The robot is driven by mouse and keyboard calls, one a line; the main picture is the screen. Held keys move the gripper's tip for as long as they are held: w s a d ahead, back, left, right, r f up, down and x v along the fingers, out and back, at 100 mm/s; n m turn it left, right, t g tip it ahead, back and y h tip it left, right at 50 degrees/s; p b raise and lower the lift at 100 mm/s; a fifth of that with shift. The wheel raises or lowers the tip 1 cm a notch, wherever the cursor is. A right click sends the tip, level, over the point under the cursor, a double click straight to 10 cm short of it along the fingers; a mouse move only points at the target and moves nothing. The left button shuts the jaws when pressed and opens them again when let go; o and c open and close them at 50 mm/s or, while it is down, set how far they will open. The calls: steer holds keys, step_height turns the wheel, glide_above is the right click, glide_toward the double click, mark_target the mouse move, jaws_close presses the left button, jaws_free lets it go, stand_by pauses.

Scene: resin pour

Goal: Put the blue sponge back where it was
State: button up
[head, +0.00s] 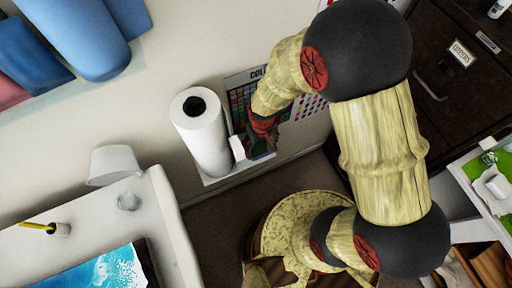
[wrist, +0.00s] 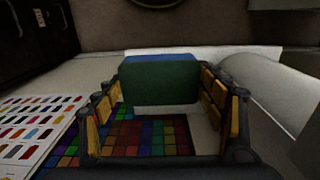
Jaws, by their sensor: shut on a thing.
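My gripper (wrist: 164,92) is shut on the blue sponge (wrist: 160,80), which sits between its yellow-padded fingers in the wrist view. The sponge shows a dark green face and a thin blue top edge. In the head view my gripper (head: 262,138) is beside the white paper roll (head: 203,140), on its right, in front of a colour chart (head: 245,96). The sponge is hard to make out there. I cannot tell whether it touches any surface.
The colour chart also shows below my fingers in the wrist view (wrist: 128,135), with a swatch sheet (wrist: 35,125) to its left. A white worktop (head: 165,215) with a cup (head: 113,163) and blue artwork (head: 100,272) is at lower left. Dark drawers (head: 455,85) stand at right.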

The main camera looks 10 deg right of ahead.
mark_target(257, 144)
steer(key=w+f, duration=0.1)
steer(key=f, duration=0.1)
steer(key=w+a+f+b, duration=0.1)
steer(key=w+f, duration=0.1)
steer(key=shift+w+f, duration=0.1)
steer(key=shift+f, duration=0.15)
steer(key=f, duration=0.1)
steer(key=f+b, duration=0.1)
steer(key=f, duration=0.1)
steer(key=shift+w+a+f, duration=0.1)
steer(key=shift+w+f, duration=0.1)
steer(key=shift+f, duration=0.05)
steer(key=shift+r, duration=0.1)
steer(key=o, duration=1.1)
